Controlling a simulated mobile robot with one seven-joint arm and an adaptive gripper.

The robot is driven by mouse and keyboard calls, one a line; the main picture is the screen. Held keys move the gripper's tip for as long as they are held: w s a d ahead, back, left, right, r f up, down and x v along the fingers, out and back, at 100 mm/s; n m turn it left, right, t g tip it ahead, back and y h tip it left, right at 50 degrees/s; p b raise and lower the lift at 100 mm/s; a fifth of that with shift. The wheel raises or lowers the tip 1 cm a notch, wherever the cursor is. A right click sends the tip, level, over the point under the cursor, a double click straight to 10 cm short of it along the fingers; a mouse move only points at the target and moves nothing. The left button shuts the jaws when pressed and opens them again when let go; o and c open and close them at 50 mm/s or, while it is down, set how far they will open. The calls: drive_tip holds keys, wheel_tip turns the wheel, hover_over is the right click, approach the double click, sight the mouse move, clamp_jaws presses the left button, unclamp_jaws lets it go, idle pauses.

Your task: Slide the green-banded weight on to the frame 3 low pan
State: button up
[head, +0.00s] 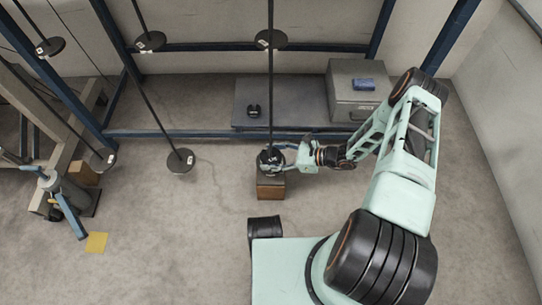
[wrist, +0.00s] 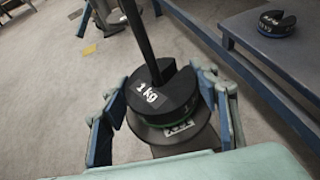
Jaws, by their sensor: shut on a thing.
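The green-banded weight (wrist: 160,97) is a black slotted disc with a white "kg" label; its green band shows low on its side. My gripper (wrist: 163,92) is shut on it, with a blue-and-mint finger on each side. The rod (wrist: 138,38) runs down into the weight's slot, so the weight is around the rod. The low pan (wrist: 183,131), a dark disc with a small label, lies directly beneath; I cannot tell whether the weight touches it. In the head view the weight (head: 270,157) and my gripper (head: 283,155) are at the lower end of the rod.
A brown block (head: 271,189) stands below the pan. A grey platform (head: 290,118) behind carries another black weight (head: 253,111) and a grey box (head: 358,92) with a blue item on top. Other rods with pans (head: 180,161) hang to the left.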

sight(279, 157)
drive_tip(key=shift+f, duration=0.3)
idle(0.4)
drive_tip(key=o, duration=1.6)
drive_tip(key=shift+c, duration=0.2)
drive_tip(key=o, duration=0.3)
drive_tip(key=shift+o, duration=0.2)
drive_tip(key=shift+f, duration=0.2)
drive_tip(key=shift+r, duration=0.1)
drive_tip(key=shift+p+v, duration=0.3)
drive_tip(key=shift+v, duration=3.2)
